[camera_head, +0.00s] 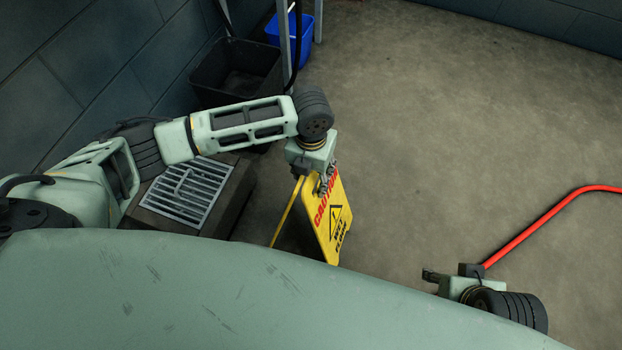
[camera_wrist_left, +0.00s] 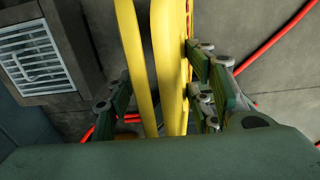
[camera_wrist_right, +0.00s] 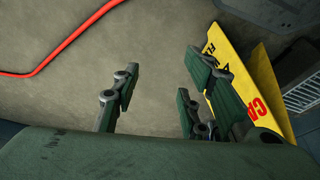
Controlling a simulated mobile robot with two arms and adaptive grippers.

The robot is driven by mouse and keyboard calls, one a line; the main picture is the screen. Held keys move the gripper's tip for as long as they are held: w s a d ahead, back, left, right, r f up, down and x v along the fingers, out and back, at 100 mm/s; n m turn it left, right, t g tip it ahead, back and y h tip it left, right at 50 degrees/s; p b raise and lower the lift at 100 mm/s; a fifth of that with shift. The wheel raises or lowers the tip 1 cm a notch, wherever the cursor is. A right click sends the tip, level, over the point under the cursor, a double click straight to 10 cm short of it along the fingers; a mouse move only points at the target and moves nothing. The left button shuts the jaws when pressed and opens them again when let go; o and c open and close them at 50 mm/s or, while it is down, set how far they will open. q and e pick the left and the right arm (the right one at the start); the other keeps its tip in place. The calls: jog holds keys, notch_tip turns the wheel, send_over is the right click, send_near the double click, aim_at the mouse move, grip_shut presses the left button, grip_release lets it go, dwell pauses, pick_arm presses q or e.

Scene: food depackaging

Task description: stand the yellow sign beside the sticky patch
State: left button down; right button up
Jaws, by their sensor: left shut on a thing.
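The yellow sign (camera_head: 334,222) is a two-panel caution board with red and black print, spread in an A shape, roughly upright. My left gripper (camera_head: 326,180) is at its top edge. In the left wrist view the sign's two yellow panels (camera_wrist_left: 168,50) pass between the fingers of the left gripper (camera_wrist_left: 160,105), which is shut on it. I cannot tell whether its feet touch the floor. My right gripper (camera_head: 432,276) is low at the lower right, apart from the sign; in its wrist view it (camera_wrist_right: 156,90) is open and empty. I cannot make out the sticky patch.
A metal grate (camera_head: 186,190) on a dark block lies left of the sign. A black bin (camera_head: 237,78) and a blue bin (camera_head: 304,38) stand by the wall behind. A red hose (camera_head: 540,223) crosses the floor at right. The central floor (camera_head: 450,130) is clear.

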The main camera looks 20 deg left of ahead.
pick_arm(q)
jog(key=shift+f, duration=0.85)
pick_arm(e)
jog(key=shift+w+a+r+t, duration=0.1)
jog(key=shift+w+a+t, duration=0.15)
jog(key=shift+w, duration=0.45)
jog(key=shift+w+a+r+t, duration=0.1)
jog(key=shift+w+t, duration=0.25)
jog(key=shift+w, duration=0.3)
pick_arm(q)
jog(key=shift+f, duration=0.1)
jog(key=c, duration=0.8)
grip_release()
jog(key=shift+c, duration=0.2)
notch_tip(320, 180, up, 12)
jog(key=p, duration=0.3)
pick_arm(e)
jog(key=shift+s+d+f+g, duration=0.25)
jog(key=shift+s+f+g, duration=0.55)
jog(key=shift+f, duration=0.35)
